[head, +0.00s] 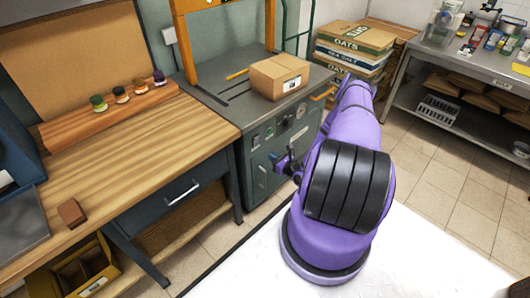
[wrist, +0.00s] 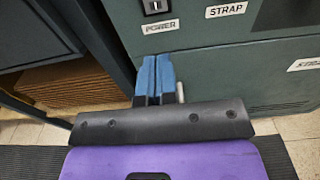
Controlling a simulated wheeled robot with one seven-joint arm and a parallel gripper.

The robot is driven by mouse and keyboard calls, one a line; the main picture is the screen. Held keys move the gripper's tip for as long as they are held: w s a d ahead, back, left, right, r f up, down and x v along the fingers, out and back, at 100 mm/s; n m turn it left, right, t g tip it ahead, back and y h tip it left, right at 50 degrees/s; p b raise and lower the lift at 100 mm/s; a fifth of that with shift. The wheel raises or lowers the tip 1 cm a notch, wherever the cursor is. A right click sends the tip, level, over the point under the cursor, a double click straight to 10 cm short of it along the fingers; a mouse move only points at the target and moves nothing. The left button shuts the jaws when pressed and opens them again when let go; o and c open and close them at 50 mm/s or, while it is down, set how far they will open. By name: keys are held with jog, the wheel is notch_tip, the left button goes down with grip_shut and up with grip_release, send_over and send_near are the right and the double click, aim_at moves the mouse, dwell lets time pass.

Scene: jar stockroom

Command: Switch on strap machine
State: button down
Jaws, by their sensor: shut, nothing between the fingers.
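The strap machine (head: 256,174) is a grey-green cabinet with an orange arch over its top, in the middle of the head view. Its front panel has several buttons and a dial, too small to read there. In the wrist view, its front (wrist: 225,70) shows a black switch (wrist: 154,6) cut by the top edge, above a POWER label (wrist: 161,26). I cannot tell the switch's setting. My gripper (wrist: 155,60) has blue fingers shut together with nothing between them, just below the POWER label. In the head view, my gripper (head: 281,168) is close to the cabinet front; contact is unclear.
A cardboard box (head: 279,78) sits on the machine top. A wooden workbench (head: 130,150) with several small jars stands left. Tiled floor on the right is clear.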

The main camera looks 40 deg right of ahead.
jog(key=s, duration=0.3)
jog(key=s+f, duration=0.1)
jog(key=s, duration=0.1)
jog(key=shift+s, duration=0.3)
jog(key=shift+r, duration=0.1)
